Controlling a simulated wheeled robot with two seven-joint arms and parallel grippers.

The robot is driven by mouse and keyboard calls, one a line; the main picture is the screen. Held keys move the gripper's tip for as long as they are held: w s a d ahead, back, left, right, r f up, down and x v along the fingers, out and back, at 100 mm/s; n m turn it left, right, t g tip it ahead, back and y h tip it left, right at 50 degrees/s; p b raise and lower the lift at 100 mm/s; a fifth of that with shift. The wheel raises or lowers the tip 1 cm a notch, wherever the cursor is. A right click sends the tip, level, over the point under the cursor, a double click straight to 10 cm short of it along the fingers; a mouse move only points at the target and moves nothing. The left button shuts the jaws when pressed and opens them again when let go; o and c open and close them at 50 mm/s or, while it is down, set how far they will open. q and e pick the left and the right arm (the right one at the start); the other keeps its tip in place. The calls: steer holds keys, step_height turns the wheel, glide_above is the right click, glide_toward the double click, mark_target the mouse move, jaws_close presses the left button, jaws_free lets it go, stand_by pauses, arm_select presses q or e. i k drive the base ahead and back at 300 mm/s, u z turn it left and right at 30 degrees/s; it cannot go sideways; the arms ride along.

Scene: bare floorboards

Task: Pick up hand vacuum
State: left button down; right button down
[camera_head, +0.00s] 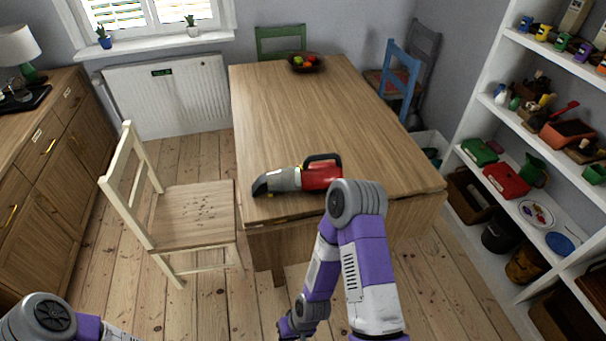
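A hand vacuum (318,177) with a red body, black handle and grey-and-black nozzle lies on the wooden table (300,110), close to its near edge. Its nozzle points left and its handle is on the right. My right arm rises in front of the table, its elbow near the table's front edge just right of the vacuum, and its forearm bends back down toward the bottom of the picture. Nothing touches the vacuum.
A cream chair (190,213) stands left of the table. A bowl of fruit (306,62) sits at the table's far end; blue (401,78) and green (281,38) chairs stand beyond. Shelves (515,165) line the right, a wooden cabinet (50,150) the left. The table's middle is clear.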

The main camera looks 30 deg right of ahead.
mark_target(316, 177)
steer(key=k, duration=0.5)
steer(key=z, duration=1.95)
steer(key=i, duration=1.4)
steer(key=u, duration=1.7)
